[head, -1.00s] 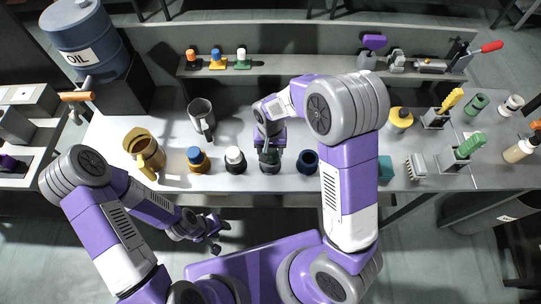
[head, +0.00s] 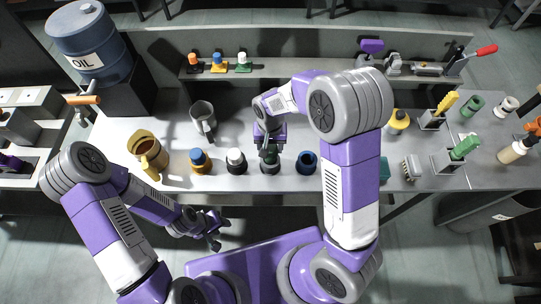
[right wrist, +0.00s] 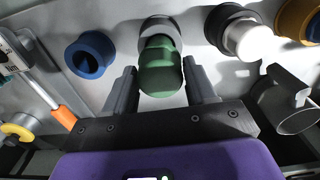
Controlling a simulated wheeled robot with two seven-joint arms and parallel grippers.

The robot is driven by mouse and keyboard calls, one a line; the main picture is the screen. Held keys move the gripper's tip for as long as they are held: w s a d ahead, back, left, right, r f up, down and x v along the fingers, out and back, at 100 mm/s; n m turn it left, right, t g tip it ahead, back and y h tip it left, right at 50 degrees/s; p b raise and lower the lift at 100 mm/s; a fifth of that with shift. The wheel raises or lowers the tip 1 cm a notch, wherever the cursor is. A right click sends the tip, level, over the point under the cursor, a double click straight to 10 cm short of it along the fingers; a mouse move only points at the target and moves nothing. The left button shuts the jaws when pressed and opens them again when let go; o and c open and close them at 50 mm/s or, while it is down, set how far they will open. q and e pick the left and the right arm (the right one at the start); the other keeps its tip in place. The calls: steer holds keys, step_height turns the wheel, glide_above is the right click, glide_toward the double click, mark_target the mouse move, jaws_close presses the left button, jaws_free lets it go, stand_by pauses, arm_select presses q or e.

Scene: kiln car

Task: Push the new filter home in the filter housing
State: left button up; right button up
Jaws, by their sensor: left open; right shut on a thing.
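A green cylinder (right wrist: 160,68), which I take to be the new filter, stands in a grey round collar (right wrist: 158,24) on the bench. The collar looks like the filter housing; how deep the cylinder sits in it I cannot tell. My right gripper (right wrist: 160,88) is shut on the green cylinder, one finger on each side. In the head view the right gripper (head: 270,152) is over the bench's front part and partly hides the green cylinder (head: 270,167). My left gripper (head: 216,234) is open and empty, low in front of the bench edge.
In the same row are a blue ring (head: 307,163), a black-and-white fixture (head: 236,161) and a yellow-and-blue one (head: 200,161). A grey mug (head: 203,119) and a brown jug (head: 148,153) stand left. A shelf (head: 300,69) runs behind. Bench between shelf and row is mostly clear.

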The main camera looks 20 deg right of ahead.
steer(key=shift+r+p, duration=1.75)
steer(key=shift+r, duration=0.6)
